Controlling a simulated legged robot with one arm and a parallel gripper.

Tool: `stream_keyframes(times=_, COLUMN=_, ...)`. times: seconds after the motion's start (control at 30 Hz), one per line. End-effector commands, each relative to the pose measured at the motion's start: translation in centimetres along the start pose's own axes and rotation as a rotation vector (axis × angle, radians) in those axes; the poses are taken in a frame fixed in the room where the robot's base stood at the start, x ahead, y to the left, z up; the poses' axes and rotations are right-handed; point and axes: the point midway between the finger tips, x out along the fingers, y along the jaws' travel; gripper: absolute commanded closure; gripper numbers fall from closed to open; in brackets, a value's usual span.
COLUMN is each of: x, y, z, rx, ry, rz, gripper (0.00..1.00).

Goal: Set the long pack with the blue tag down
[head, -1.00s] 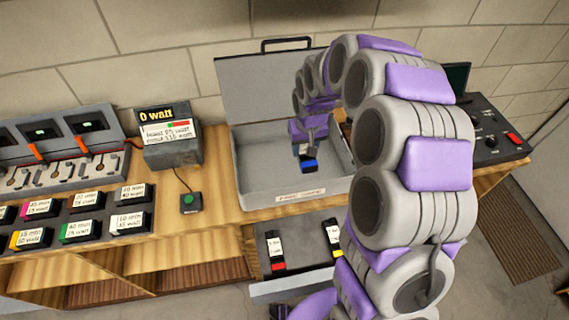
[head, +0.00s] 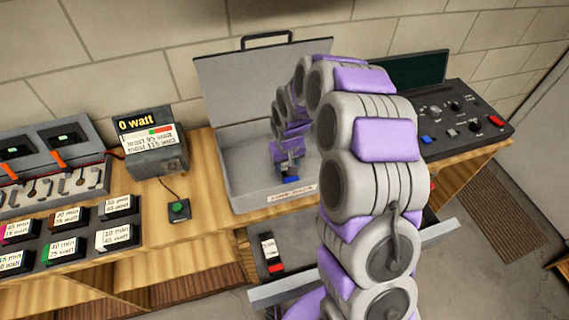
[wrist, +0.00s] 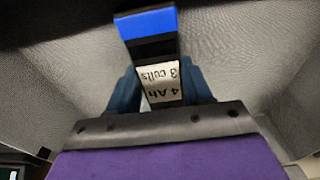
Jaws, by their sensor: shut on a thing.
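The long pack with the blue tag (wrist: 160,60) is held in my gripper (wrist: 163,92), whose blue-grey fingers are closed on either side of it. Its blue end points away from my gripper, and a white label reading "4 Ah 3 cells" shows between the fingers. In the head view my gripper (head: 289,165) is inside the open grey case (head: 243,190), and the pack's blue end (head: 291,179) shows just below it, near the case's front wall. I cannot tell whether the pack touches the case floor.
An open drawer (head: 285,292) below the case holds a pack with a red tag (head: 270,252). To the left stand a 0 watt meter (head: 153,145), a green button (head: 179,209) and several labelled blocks (head: 65,247). A control panel (head: 450,120) is at the right. My arm hides the case's right side.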

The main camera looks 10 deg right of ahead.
Motion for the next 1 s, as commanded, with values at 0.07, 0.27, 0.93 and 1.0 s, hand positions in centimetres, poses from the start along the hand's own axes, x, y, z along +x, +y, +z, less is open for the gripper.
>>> stream_keyframes(times=0.07, x=-0.1, y=0.4, z=0.1, rx=0.005, ry=0.000, rz=-0.003, gripper=0.45)
stream_keyframes(times=0.27, x=0.0, y=-0.1, z=0.0, rx=0.003, ry=-0.001, rz=0.003, gripper=0.25)
stream_keyframes(times=0.93, x=-4.6, y=0.2, z=-0.1, rx=0.005, ry=0.007, rz=-0.001, gripper=0.25)
stream_keyframes(times=1.0, x=-6.0, y=0.0, z=-0.1, rx=0.005, ry=0.004, rz=0.001, gripper=0.25)
